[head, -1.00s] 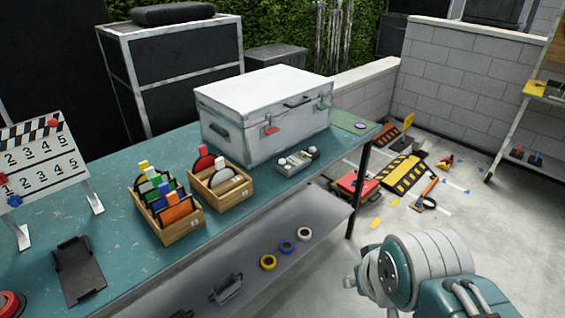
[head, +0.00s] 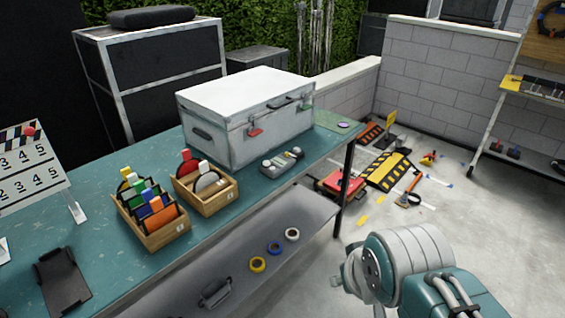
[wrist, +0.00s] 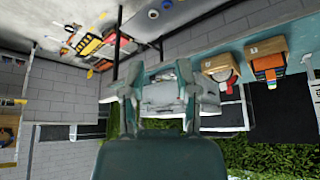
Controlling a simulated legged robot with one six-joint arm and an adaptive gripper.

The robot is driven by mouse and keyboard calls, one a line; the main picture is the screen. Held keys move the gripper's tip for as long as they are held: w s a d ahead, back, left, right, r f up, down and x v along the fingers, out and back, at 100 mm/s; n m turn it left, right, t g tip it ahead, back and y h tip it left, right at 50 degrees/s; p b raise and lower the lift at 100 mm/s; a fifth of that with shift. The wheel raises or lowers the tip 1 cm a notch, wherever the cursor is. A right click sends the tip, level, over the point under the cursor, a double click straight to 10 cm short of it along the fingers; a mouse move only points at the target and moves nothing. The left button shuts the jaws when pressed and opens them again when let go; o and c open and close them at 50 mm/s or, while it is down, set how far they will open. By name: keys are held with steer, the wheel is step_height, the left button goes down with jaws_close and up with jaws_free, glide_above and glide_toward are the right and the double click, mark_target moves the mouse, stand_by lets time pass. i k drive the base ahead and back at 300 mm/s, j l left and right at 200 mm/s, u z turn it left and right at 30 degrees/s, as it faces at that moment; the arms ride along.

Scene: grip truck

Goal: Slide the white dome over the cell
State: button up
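A small grey meter-like device (head: 282,163) lies on the teal table in front of the white case. Which one is the white dome, and which part is the cell, is too small to tell. My gripper (wrist: 157,88) shows in the wrist view with its two fingers apart and nothing between them. It is well away from the device. In the head view my arm is at the lower right, off the table's right end.
The teal table (head: 95,215) holds a white case (head: 245,120), two wooden boxes (head: 165,238) (head: 218,203) of coloured pieces, a black tray (head: 62,282) and a numbered clapboard (head: 30,170). Tape rolls (head: 274,247) lie on the lower shelf. Ramps (head: 390,171) and tools clutter the floor at right.

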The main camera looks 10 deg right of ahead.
mark_target(267, 164)
steer(key=i+j+u, duration=0.1)
steer(key=i, duration=0.8)
